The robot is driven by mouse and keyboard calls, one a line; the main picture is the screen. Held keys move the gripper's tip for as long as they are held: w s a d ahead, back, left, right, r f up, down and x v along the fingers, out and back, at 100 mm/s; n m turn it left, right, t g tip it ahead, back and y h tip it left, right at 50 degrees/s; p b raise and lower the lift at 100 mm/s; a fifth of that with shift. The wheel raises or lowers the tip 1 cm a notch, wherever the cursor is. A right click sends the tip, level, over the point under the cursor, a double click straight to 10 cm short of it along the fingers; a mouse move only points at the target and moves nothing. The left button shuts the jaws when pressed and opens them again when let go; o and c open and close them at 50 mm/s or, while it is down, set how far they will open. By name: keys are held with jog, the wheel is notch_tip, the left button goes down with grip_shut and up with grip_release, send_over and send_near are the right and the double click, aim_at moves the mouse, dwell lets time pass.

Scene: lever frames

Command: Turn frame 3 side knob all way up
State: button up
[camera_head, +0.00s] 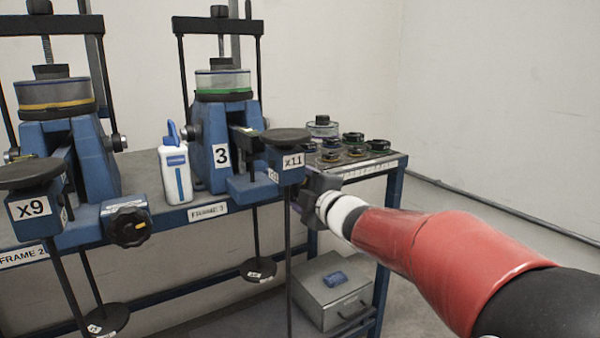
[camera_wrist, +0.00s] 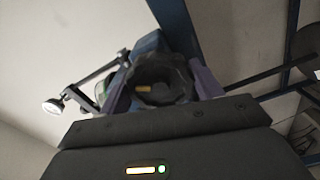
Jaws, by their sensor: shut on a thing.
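Frame 3 (camera_head: 222,155) is a blue lever frame with a white "3" plate, standing on the bench at the picture's middle. Its lever block with the x11 label (camera_head: 292,161) is at its right front. In the wrist view the dark round side knob (camera_wrist: 162,80) with a small orange mark sits between my jaws. My gripper (camera_wrist: 162,92) is shut on the knob, one purple finger on each side. In the head view my gripper (camera_head: 312,187) is at the right side of the x11 block, and the knob there is hidden behind the block and the gripper.
Frame 2 (camera_head: 75,150) with its x9 block and dark knob (camera_head: 128,222) stands at left. A white bottle (camera_head: 176,172) stands between the frames. Several small round parts (camera_head: 352,140) sit on a tray at right. A grey box (camera_head: 333,290) is on the lower shelf.

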jog(key=shift+a+r+m+p, duration=0.15)
jog(key=shift+r+m+p, duration=0.2)
jog(key=shift+m, duration=0.45)
jog(key=o, duration=1)
jog(key=shift+a+f+m, duration=0.1)
jog(key=shift+f+m, duration=0.1)
jog(key=shift+m, duration=0.1)
jog(key=shift+o, duration=1.4)
jog(key=shift+w+f, duration=0.1)
jog(key=shift+s+d+f+b, duration=0.1)
jog(key=shift+s+d+b, duration=0.2)
jog(key=shift+s+d, duration=0.1)
jog(key=v, duration=0.5)
